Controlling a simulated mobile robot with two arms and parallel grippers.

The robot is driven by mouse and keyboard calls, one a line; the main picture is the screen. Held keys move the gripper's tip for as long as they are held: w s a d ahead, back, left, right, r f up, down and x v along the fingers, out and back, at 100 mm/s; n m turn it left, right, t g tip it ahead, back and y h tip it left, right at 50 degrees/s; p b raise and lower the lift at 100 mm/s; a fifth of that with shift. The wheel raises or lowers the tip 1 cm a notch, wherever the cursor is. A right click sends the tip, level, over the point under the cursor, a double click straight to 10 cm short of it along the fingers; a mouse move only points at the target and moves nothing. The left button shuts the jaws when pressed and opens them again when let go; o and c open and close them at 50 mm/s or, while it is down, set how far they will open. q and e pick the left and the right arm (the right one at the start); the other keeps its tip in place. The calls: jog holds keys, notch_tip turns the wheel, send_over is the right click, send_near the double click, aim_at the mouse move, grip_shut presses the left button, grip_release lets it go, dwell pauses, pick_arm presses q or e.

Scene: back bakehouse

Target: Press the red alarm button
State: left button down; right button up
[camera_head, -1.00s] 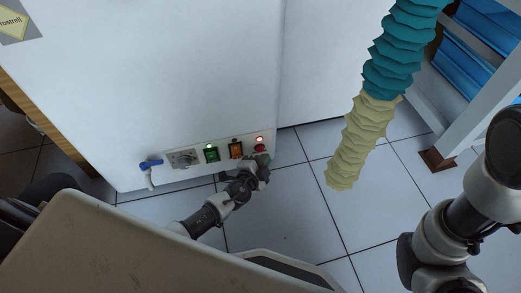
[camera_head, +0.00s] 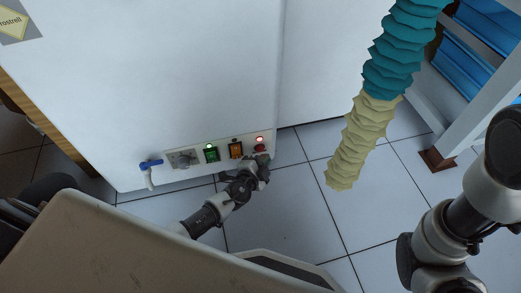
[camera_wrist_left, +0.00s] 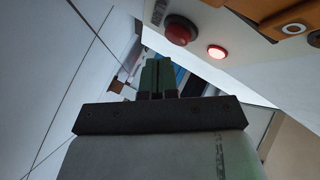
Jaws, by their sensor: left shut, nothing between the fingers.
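The red alarm button (camera_head: 260,148) is a round red knob at the right end of the control panel, low on the white cabinet. In the left wrist view it shows as a dark red dome (camera_wrist_left: 180,30), beside a lit red lamp (camera_wrist_left: 216,52). My left gripper (camera_head: 264,161) is just below and in front of the button in the head view. In the left wrist view its green fingers (camera_wrist_left: 158,78) are together and empty, with the button beyond and to the right of their tips. Contact does not show. My right gripper is out of view.
The panel also carries a green switch (camera_head: 212,154), an orange switch (camera_head: 236,149) and a grey dial (camera_head: 184,160). A blue-handled valve (camera_head: 151,163) is at its left. A teal and cream hose (camera_head: 361,134) hangs at right. Tiled floor between is clear.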

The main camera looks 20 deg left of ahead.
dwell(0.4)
pick_arm(q)
jog(key=shift+w+a+b, duration=0.25)
jog(key=shift+w+b, duration=0.05)
jog(key=shift+w, duration=0.05)
jog(key=shift+w+a, duration=0.25)
jog(key=shift+w, duration=0.15)
dwell(0.7)
jog(key=shift+s, duration=0.1)
jog(key=shift+s+d, duration=0.5)
jog(key=shift+s, duration=0.2)
